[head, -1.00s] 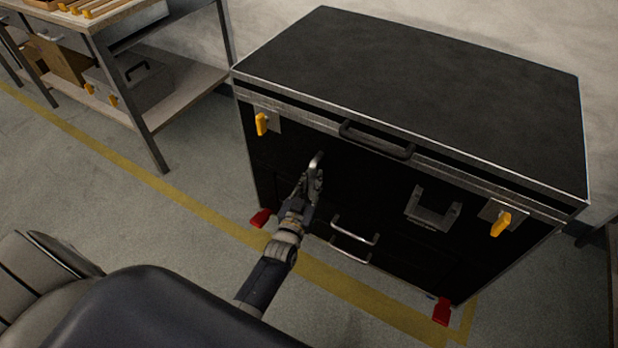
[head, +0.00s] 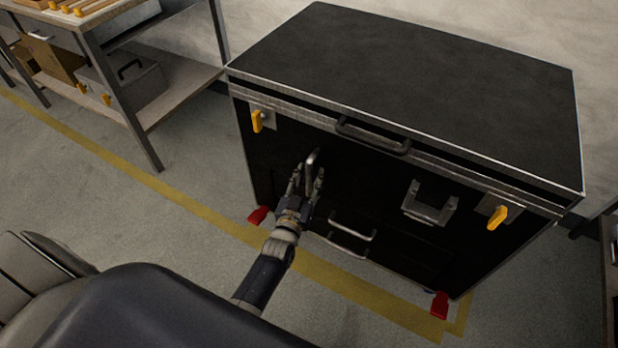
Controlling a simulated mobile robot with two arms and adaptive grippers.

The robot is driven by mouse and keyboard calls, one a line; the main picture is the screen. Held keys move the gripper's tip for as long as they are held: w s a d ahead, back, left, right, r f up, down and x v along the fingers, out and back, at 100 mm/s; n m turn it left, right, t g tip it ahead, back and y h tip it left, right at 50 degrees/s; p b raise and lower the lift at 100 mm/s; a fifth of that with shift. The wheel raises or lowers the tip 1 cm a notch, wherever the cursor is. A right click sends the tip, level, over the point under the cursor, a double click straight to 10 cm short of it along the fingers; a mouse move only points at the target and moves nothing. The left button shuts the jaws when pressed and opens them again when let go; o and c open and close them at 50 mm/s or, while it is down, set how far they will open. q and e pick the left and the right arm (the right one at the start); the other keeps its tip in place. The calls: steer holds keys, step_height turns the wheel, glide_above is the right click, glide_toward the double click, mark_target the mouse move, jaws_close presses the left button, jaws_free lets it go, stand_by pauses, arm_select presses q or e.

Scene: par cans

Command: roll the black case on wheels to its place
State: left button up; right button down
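The black case (head: 410,65) stands upright against the wall, with metal edges and a closed lid. Yellow latches (head: 257,121) and red tabs (head: 440,304) show at its front; its wheels are hidden. Yellow floor tape (head: 375,306) runs along its front and turns a corner at the right tab. My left gripper (head: 308,177) is at the left front handle (head: 313,156), its fingers apart on either side of the handle, which they partly hide. A matching right handle (head: 431,205) is free. My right gripper is out of view.
A workbench (head: 185,88) with a lower shelf stands left of the case, a gap between them. A grey toolbox (head: 122,80) sits on that shelf. Another piece of furniture (head: 609,250) is at the right edge. The floor (head: 110,185) at left is clear.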

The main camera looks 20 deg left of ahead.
arm_select(q)
steer(key=s+d, duration=0.1)
steer(key=s, duration=1.1)
steer(key=shift+d, duration=0.2)
